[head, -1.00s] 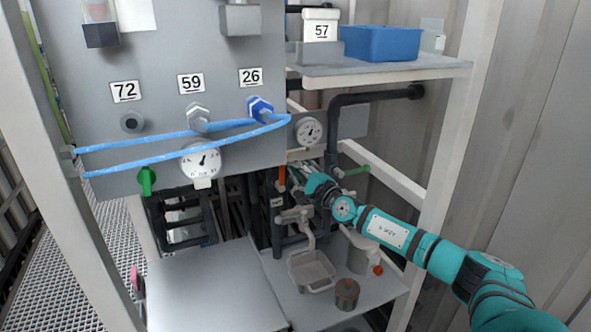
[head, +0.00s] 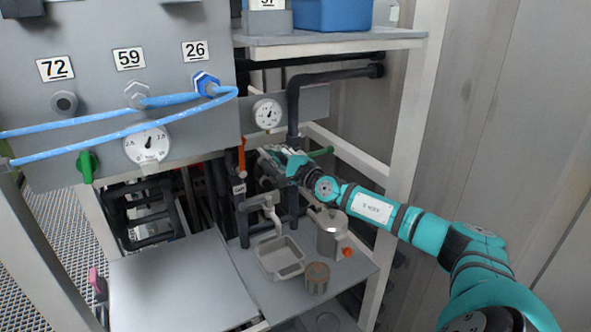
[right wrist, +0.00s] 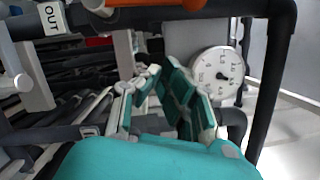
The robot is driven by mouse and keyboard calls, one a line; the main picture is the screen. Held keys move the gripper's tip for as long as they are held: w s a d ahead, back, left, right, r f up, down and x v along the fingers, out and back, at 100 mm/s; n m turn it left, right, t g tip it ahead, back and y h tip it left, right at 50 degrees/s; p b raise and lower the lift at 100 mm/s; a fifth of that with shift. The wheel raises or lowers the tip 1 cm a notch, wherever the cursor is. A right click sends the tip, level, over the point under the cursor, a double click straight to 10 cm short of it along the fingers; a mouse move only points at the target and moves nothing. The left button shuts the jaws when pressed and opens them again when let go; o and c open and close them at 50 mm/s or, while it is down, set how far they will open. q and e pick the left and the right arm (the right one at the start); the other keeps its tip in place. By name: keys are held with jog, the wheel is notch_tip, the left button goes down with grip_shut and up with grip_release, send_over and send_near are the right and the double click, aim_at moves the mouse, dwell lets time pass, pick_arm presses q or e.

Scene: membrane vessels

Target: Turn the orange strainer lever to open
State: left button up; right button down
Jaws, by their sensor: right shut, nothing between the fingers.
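The orange strainer lever (head: 241,158) hangs upright on dark piping, just right of the grey panel's lower corner. In the right wrist view an orange bar, the lever (right wrist: 155,3), crosses the top edge and is cut off by the frame. My right gripper (head: 266,156) is just right of the lever in the head view, apart from it. In the right wrist view its fingers (right wrist: 161,72) are shut and empty, below the orange bar. My left gripper is not in view.
A pressure gauge (head: 267,114) sits above my right gripper. A green handle (head: 320,152) is to its right. Dark pipes (head: 293,110) surround it. Blue hoses cross the panel (head: 110,25).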

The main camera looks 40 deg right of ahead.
jog(key=s+b, duration=0.2)
jog(key=s, duration=0.6)
jog(key=shift+s+a, duration=0.2)
jog(key=shift+s, duration=0.05)
jog(key=shift+r, duration=0.15)
